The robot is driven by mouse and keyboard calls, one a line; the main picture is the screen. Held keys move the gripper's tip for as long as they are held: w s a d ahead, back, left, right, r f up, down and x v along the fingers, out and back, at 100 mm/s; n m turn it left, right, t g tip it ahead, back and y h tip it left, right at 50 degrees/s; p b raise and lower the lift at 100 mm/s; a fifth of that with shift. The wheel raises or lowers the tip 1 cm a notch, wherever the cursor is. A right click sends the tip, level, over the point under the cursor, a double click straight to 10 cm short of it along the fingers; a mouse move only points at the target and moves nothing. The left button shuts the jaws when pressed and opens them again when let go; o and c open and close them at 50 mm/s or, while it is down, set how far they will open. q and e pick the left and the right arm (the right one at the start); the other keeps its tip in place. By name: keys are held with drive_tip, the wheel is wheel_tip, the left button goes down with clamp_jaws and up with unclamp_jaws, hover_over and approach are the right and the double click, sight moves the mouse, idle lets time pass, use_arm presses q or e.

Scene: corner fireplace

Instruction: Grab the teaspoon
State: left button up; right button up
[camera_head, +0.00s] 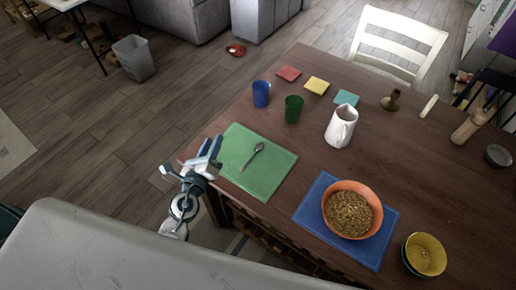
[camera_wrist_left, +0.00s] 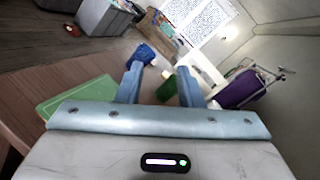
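The teaspoon (camera_head: 253,156) lies on the green placemat (camera_head: 268,181) near the left edge of the wooden table. My left gripper (camera_head: 210,148) is just left of the placemat and appears raised near the table edge, apart from the spoon. In the left wrist view, its two fingers (camera_wrist_left: 158,85) are spread with nothing between them in their grip. The green placemat also shows at the left of the left wrist view (camera_wrist_left: 75,103); the teaspoon cannot be made out there. My right gripper is not in view.
A blue cup (camera_head: 261,93) and a green cup (camera_head: 293,109) stand beyond the placemat. A white pitcher (camera_head: 340,127) stands right of them. An orange bowl (camera_head: 352,209) of grain sits on a blue placemat (camera_head: 312,212). Yellow bowls (camera_head: 424,255) stand at the near right.

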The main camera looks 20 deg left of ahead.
use_arm(q)
drive_tip(key=d+f+m+g+h, duration=0.3)
drive_tip(key=d+f+m, duration=0.1)
drive_tip(key=f+m, duration=0.3)
drive_tip(key=m+g, duration=0.3)
drive_tip(key=m, duration=0.1)
approach(254, 153)
drive_tip(key=shift+w+d+f+h, duration=0.15)
drive_tip(key=shift+w+f+h, duration=0.25)
drive_tip(key=shift+w+f, duration=0.35)
drive_tip(key=shift+r+p+x, duration=0.15)
drive_tip(key=shift+p+x, duration=0.15)
drive_tip(key=shift+x, duration=1.25)
drive_tip(key=shift+r+p+x, duration=0.15)
drive_tip(key=shift+p+x, duration=0.15)
drive_tip(key=shift+x, duration=1.25)
drive_tip(key=shift+w, duration=0.1)
drive_tip(key=shift+r, duration=0.1)
drive_tip(key=shift+c, duration=0.2)
clamp_jaws()
